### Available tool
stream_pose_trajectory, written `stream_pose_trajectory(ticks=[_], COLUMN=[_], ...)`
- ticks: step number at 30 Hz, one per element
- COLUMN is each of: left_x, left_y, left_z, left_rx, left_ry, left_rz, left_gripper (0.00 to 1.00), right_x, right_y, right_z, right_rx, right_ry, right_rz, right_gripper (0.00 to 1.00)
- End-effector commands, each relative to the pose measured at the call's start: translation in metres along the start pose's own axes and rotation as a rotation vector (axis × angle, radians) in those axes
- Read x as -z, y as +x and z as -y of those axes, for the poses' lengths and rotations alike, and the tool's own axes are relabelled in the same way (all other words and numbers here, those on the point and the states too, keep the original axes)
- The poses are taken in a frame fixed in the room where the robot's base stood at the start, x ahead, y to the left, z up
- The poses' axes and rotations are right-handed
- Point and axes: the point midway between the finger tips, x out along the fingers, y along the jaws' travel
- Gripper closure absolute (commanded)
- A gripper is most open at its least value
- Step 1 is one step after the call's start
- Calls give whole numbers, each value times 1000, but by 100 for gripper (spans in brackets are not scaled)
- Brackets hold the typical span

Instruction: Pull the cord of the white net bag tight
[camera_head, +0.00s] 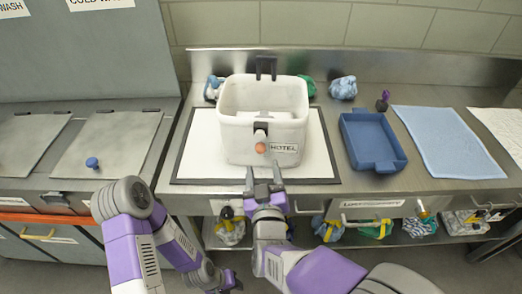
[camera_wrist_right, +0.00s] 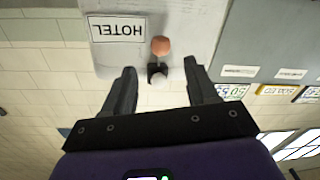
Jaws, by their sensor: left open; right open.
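The white net bag (camera_head: 240,135) stands upright on a white, dark-edged mat (camera_head: 190,160) in the head view, its mouth open at the top. A HOTEL label (camera_head: 284,148) is on its front. An orange ball (camera_head: 261,147) and a small dark cord piece hang at the front, left of the label. My right gripper (camera_head: 264,172) is open and empty just in front of and below the ball. The right wrist view shows the orange ball (camera_wrist_right: 160,45) and the dark piece (camera_wrist_right: 157,68) ahead between the open fingers, untouched. My left gripper (camera_head: 230,283) is open, low at the bottom edge, away from the bag.
A dark post (camera_head: 266,66) rises behind the bag. A blue tray (camera_head: 372,142) and blue towel (camera_head: 447,141) lie to the right. Cloth bundles sit along the back wall, and several bags fill the shelf below (camera_head: 342,231). Grey lids (camera_head: 108,144) are on the left.

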Motion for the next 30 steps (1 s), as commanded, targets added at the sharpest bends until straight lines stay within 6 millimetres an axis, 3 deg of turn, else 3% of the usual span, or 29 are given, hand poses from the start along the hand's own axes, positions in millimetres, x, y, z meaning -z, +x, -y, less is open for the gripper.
stream_pose_trajectory(ticks=[5, 16, 24, 30], left_x=[-1, -3, -2, -2], left_y=[-24, -64, -53, -52], left_z=[-9, -24, -20, -19], left_rx=[0, 0, 0, 0], left_ry=[0, 0, 0, 0], left_rz=[0, 0, 0, 0], left_gripper=[57, 57, 57, 57], right_x=[8, 1, -4, -4], right_y=[8, 22, 63, 72], right_z=[-2, -1, 1, 1], right_rx=[-7, 6, 7, 8], right_ry=[-10, -3, 3, 3], right_rz=[-3, 11, 6, 7], right_gripper=[42, 42, 42, 42])
